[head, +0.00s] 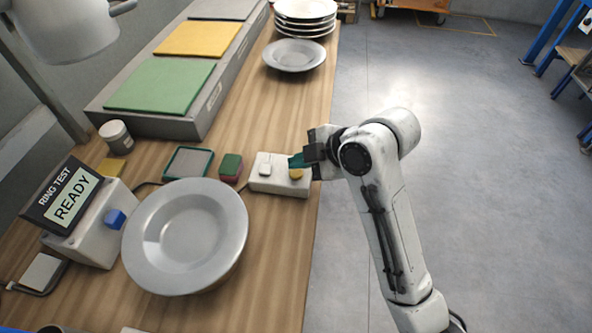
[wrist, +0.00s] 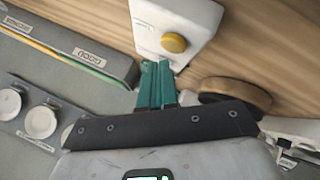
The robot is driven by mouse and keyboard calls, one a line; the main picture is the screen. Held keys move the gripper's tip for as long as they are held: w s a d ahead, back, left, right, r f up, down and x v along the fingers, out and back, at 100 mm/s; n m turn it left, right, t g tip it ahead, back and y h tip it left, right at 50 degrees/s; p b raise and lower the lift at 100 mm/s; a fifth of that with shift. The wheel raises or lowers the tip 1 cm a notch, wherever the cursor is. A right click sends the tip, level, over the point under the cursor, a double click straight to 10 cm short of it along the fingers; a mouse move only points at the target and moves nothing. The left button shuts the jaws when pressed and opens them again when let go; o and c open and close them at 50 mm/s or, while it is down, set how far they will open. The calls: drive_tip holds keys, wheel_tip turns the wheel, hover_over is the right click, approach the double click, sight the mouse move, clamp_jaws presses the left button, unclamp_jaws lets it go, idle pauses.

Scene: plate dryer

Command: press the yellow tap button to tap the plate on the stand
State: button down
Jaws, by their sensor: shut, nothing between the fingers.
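In the wrist view the yellow button (wrist: 173,43) is on the box (wrist: 160,14), just beyond my fingertips. My gripper (head: 296,161) has teal fingers, shut and empty, close to the yellow button. The wrist view shows the fingers (wrist: 156,66) together; I cannot tell whether they touch the button.
A ring test device with a screen reading READY (head: 68,208) and a blue button (head: 115,218) is left of the plate. A green and red block (head: 231,166) lies near the control box. Behind are coloured pads (head: 160,85) and stacked plates (head: 305,10).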

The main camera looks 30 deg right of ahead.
sight(300, 175)
drive_tip(key=shift+f, duration=0.15)
drive_tip(key=shift+f, duration=0.3)
drive_tip(key=shift+f+b, duration=0.45)
drive_tip(key=shift+b, duration=0.05)
idle(1.0)
drive_tip(key=shift+r, duration=0.1)
drive_tip(key=shift+r+p, duration=0.8)
drive_tip(key=shift+p, duration=0.05)
wheel_tip(300, 175, up, 5)
drive_tip(key=p, duration=0.4)
idle(0.8)
